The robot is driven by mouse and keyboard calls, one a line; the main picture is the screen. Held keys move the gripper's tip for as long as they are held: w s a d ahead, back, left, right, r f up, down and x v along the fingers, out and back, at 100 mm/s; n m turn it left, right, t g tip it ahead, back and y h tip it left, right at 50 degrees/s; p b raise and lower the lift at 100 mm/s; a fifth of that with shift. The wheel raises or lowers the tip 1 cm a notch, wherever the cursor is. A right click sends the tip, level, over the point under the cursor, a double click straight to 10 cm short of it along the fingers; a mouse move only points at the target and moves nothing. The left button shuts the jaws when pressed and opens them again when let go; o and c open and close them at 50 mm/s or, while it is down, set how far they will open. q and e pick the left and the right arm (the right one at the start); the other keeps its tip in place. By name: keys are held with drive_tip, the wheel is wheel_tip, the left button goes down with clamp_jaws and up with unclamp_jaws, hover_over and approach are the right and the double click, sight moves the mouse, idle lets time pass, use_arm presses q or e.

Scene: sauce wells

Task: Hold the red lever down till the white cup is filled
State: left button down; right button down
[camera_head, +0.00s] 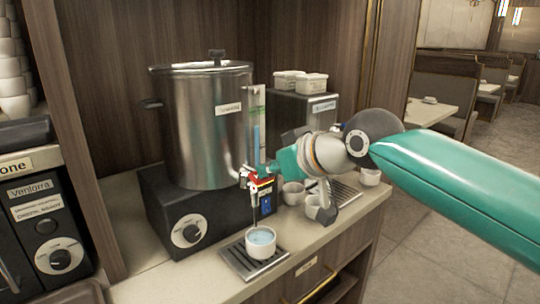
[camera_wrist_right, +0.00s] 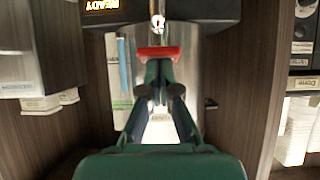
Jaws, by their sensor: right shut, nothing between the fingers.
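The red lever (camera_head: 260,187) sits on the tap at the front of a steel urn (camera_head: 207,125). It also shows as a red bar (camera_wrist_right: 158,53) in the right wrist view. My right gripper (camera_wrist_right: 158,68) is shut and empty, its fingertips against or just beside the lever; the exact contact is hard to tell. In the head view my right gripper (camera_head: 272,177) hides part of the tap. The white cup (camera_head: 261,250) stands upright on the drip grate (camera_head: 240,264) below the tap, with bluish liquid inside near its rim. A thin stream seems to fall into it. My left gripper is not in view.
A black heater base (camera_head: 160,210) with a dial stands under the urn. More white cups (camera_head: 293,193) stand to the right, beside a metal box (camera_head: 300,108). A sight tube (camera_head: 257,130) rises beside the urn. The counter's front edge is close to the grate.

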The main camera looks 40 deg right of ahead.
drive_tip(key=shift+r, duration=0.1)
drive_tip(key=shift+r+p, duration=0.7)
drive_tip(key=s+r+p, duration=0.4)
drive_tip(key=s+r, duration=0.3)
drive_tip(key=r, duration=0.3)
drive_tip(key=shift+s+d+r, duration=0.2)
drive_tip(key=shift+d+r, duration=0.1)
drive_tip(key=shift+r, duration=0.05)
idle(0.4)
